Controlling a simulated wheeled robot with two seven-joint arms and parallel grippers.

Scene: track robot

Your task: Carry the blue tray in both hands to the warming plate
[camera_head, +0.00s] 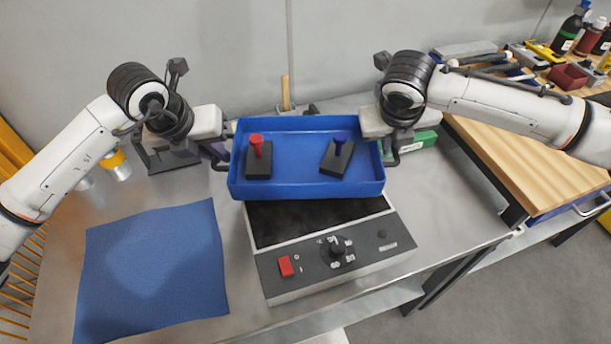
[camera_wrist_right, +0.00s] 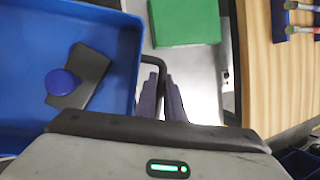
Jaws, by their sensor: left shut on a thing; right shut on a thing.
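The blue tray (camera_head: 310,185) is held between my two grippers over the back part of the warming plate (camera_head: 335,258). It looks level, and I cannot tell its exact height above the plate. A red-handled piece (camera_head: 257,157) and a blue-handled piece (camera_head: 337,158), each with a black base, are inside it. My left gripper (camera_head: 222,160) is shut on the tray's left handle. My right gripper (camera_head: 391,150) is shut on the right handle; in the right wrist view its fingers (camera_wrist_right: 162,100) are at the dark handle beside the tray wall (camera_wrist_right: 128,70).
A blue cloth (camera_head: 155,270) lies on the metal table to the left. A green box (camera_head: 418,142) is behind the right gripper. A wooden bench (camera_head: 545,150) with tools and bottles is at the right. Bare table lies right of the plate.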

